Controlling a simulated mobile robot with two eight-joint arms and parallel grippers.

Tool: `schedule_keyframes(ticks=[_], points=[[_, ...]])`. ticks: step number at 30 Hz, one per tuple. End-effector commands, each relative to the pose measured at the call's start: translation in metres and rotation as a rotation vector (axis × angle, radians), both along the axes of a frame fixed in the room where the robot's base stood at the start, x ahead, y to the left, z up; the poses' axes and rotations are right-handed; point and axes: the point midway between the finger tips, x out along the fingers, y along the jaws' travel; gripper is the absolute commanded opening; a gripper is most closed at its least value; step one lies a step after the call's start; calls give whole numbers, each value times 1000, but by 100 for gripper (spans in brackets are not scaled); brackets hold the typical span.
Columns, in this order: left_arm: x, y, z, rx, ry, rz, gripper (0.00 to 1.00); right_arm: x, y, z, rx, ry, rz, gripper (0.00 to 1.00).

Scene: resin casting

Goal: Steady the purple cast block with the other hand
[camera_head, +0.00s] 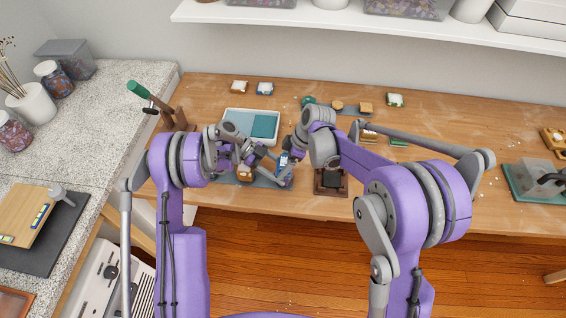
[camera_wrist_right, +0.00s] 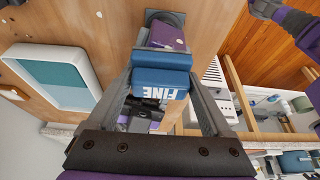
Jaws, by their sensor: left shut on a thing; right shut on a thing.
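The purple cast block (camera_wrist_right: 166,37) shows beyond a blue block marked "FINE" (camera_wrist_right: 160,78) in the right wrist view, with a grey edge around it. My right gripper (camera_wrist_right: 163,90) is shut on the blue block, one finger on each side. The blue block also shows in the head view (camera_head: 284,168). My left gripper (camera_head: 278,179) reaches in from the left, low over the table beside the blue block. It is shut; the purple block at its tips is mostly hidden, so the exact contact is unclear.
A white-rimmed tray (camera_head: 228,113) with a teal insert lies just behind the grippers. A dark brown box (camera_head: 330,182) stands to the right. A green-handled press (camera_head: 160,108) stands at left, a grey machine (camera_head: 540,180) at far right.

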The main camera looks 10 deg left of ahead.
Motion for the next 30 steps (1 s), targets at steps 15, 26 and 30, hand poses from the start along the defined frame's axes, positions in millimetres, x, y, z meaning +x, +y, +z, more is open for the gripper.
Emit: schedule_keyframes(ticks=[15, 26, 30], points=[[0, 0, -1, 1, 1, 0, 0, -4, -8, -2, 0, 1, 0, 9], [0, 0, -1, 1, 1, 0, 0, -3, -4, -2, 0, 1, 2, 9], [0, 0, 0, 0, 1, 0, 0, 1, 7, -2, 0, 1, 2, 9]])
